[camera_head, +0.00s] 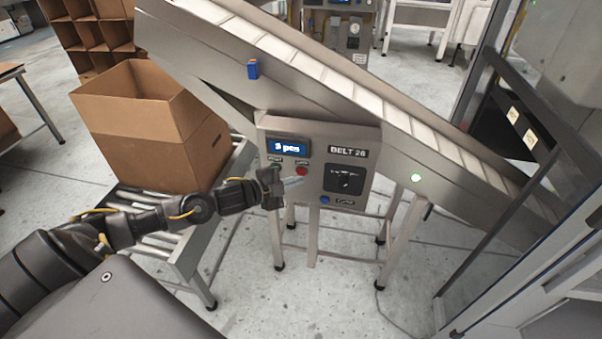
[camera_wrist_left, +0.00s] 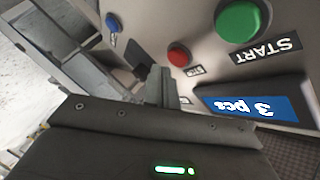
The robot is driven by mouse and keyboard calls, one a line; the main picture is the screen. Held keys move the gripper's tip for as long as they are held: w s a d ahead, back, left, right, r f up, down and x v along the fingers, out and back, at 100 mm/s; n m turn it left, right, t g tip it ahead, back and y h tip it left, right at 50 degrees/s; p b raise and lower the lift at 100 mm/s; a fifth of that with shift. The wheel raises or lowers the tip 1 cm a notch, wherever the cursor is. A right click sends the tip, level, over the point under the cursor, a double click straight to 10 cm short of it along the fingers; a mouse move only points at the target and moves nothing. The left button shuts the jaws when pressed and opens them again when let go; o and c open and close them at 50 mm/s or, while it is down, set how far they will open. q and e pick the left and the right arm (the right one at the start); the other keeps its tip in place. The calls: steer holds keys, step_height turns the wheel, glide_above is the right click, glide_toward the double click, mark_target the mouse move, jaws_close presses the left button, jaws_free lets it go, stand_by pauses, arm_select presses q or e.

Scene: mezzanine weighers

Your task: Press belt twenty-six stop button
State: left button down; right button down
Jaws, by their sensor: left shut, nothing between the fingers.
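The BELT 26 control panel (camera_head: 320,139) is on the side of the inclined conveyor. Its red button (camera_head: 302,171) sits below the blue display (camera_head: 288,147) reading "3 pcs". In the left wrist view the red button (camera_wrist_left: 179,54) shows fully, beside the green START button (camera_wrist_left: 243,20); its own small label is partly hidden. My left gripper (camera_head: 296,182) is shut and empty, just below the red button in the head view. In the left wrist view its fingertips (camera_wrist_left: 160,80) are near the red button, apart from it in the picture. My right gripper is out of view.
An open cardboard box (camera_head: 150,130) stands on a roller table (camera_head: 207,270) at left. A glass-and-metal frame (camera_head: 480,240) stands at right.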

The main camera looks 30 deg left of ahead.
arm_select(q)
steer(key=shift+w, duration=0.15)
steer(key=shift+w+a, duration=0.15)
steer(key=shift+w, duration=0.1)
steer(key=shift+w, duration=0.25)
stand_by(0.4)
steer(key=shift+w+a, duration=0.15)
stand_by(0.6)
steer(key=shift+s, duration=0.2)
steer(key=shift+s+d+p, duration=0.3)
steer(key=shift+s+p, duration=0.2)
steer(key=shift+s, duration=0.1)
